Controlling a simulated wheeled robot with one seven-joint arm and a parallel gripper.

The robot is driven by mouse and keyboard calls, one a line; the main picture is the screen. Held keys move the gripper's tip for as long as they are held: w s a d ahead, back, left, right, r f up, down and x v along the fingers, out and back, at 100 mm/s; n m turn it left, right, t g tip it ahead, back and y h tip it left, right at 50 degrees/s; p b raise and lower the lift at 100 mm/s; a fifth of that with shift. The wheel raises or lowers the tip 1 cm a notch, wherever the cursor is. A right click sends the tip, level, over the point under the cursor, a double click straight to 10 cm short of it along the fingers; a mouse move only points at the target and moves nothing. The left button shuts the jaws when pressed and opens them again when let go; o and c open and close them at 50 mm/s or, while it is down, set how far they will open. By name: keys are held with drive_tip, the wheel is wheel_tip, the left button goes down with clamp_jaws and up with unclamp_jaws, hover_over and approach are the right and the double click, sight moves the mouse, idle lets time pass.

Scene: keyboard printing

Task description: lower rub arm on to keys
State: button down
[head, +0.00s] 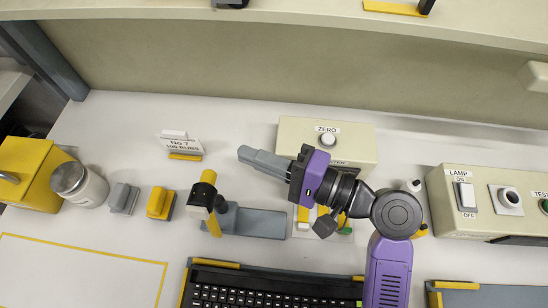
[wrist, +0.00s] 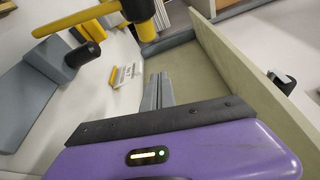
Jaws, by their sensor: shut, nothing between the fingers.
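My gripper (head: 250,156) has its grey fingers together and empty, pointing left above the table in the head view; the fingers also show in the wrist view (wrist: 155,92). What looks like the rub arm (head: 207,193), black and yellow, stands raised at the left end of a grey base (head: 258,223), left of and below my fingertips in the picture. In the wrist view its yellow bar and black head (wrist: 132,8) are at the top, apart from my fingers. The black keys (head: 255,299) lie at the bottom of the head view, clear of the rub arm.
A cream box with a ZERO button (head: 328,139) stands behind my gripper. A lamp switch box (head: 490,205) is at right. A label card (head: 183,146), grey and yellow blocks (head: 160,203), a jar (head: 80,184) and a yellow box (head: 32,172) are at left. A yellow-outlined area (head: 80,275) is bare.

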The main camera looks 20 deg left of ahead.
drive_tip(key=s+a, duration=0.1)
drive_tip(key=s+p, duration=0.1)
drive_tip(key=s+a+p, duration=0.1)
drive_tip(key=shift+s+a+r, duration=0.25)
drive_tip(key=shift+s+a, duration=0.05)
drive_tip(key=shift+a, duration=0.05)
idle(0.4)
